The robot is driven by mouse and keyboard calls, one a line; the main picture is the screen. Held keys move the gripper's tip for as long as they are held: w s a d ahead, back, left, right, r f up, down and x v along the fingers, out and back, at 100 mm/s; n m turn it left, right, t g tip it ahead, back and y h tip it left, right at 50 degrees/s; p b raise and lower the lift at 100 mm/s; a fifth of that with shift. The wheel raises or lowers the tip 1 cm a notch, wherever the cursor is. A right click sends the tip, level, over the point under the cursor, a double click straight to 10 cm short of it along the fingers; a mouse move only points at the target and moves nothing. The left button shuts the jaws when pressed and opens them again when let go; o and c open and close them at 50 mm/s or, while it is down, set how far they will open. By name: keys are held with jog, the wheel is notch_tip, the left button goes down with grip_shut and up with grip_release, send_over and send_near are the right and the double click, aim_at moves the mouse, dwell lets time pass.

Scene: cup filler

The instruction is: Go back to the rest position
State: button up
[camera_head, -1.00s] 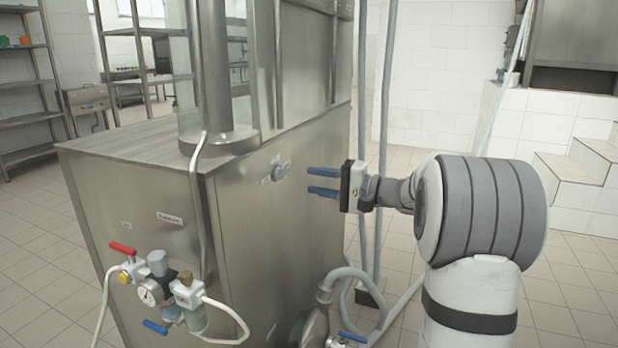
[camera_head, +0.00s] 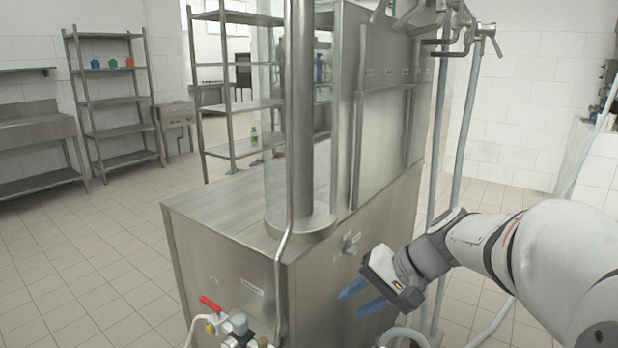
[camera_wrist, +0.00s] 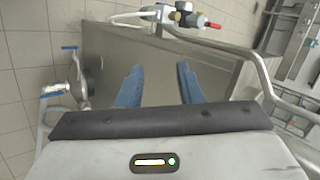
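My gripper (camera_head: 362,299) has two blue fingers and is at the lower right of the head view, beside the side panel of the steel cup filler machine (camera_head: 230,262). The fingers are parted with nothing between them. A small knob (camera_head: 350,245) on that panel is just above and left of the fingertips; they look apart from it. In the wrist view, my gripper (camera_wrist: 156,84) shows its two fingers spread, with only the machine's bare steel panel (camera_wrist: 110,45) behind them.
A red-handled valve (camera_head: 210,304) sits low on the machine's front; it also shows in the wrist view (camera_wrist: 213,25). Grey pipes (camera_head: 455,150) stand right of the machine. Shelves (camera_head: 112,95) with coloured cups are at the back left. The tiled floor (camera_head: 95,270) at left is clear.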

jog(key=s+d+r+n+h+p, duration=0.3)
jog(key=s+d+r+h+p, duration=0.2)
jog(key=s+r+p, duration=0.5)
jog(key=s+h+p, duration=0.2)
jog(key=s+p, duration=0.1)
jog(key=p, duration=0.1)
jog(key=shift+s+d+n+h, duration=0.25)
jog(key=shift+d+n+h, duration=0.05)
jog(key=shift+d+h, duration=0.1)
